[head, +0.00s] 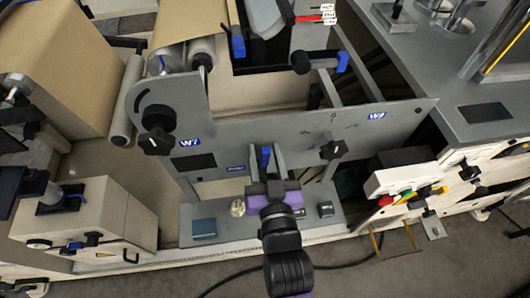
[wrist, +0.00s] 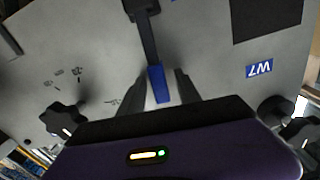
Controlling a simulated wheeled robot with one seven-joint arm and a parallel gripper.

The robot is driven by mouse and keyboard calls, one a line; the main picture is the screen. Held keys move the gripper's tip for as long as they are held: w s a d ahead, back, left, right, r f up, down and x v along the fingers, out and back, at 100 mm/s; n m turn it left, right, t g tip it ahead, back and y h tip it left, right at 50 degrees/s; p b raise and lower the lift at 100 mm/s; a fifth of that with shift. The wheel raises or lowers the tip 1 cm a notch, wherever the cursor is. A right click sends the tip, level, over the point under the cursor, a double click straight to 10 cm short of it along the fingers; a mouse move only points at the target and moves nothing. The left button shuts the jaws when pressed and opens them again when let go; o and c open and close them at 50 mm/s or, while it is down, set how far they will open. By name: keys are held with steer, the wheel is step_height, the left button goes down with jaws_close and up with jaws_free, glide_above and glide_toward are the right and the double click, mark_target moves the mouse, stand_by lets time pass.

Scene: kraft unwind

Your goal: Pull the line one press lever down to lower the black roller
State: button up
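The press lever is a dark arm with a blue end (wrist: 158,84). In the wrist view it hangs from a dark pivot at the top against the grey panel. Its blue end also shows in the head view (head: 265,156), in front of the panel's lower edge. My gripper (head: 266,158) is at this blue end, with one finger on either side. In the wrist view the fingers (wrist: 164,88) look open, with a gap on the right of the blue end. Whether the left finger touches it I cannot tell. I cannot make out a black roller.
The grey panel (head: 260,132) carries black star knobs (head: 332,149) and blue labels W7 (head: 189,143) and W9 (head: 377,116). A brown paper roll (head: 60,70) stands at left. A white control box (head: 410,183) stands at right.

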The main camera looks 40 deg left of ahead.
jaws_close()
stand_by(1.3)
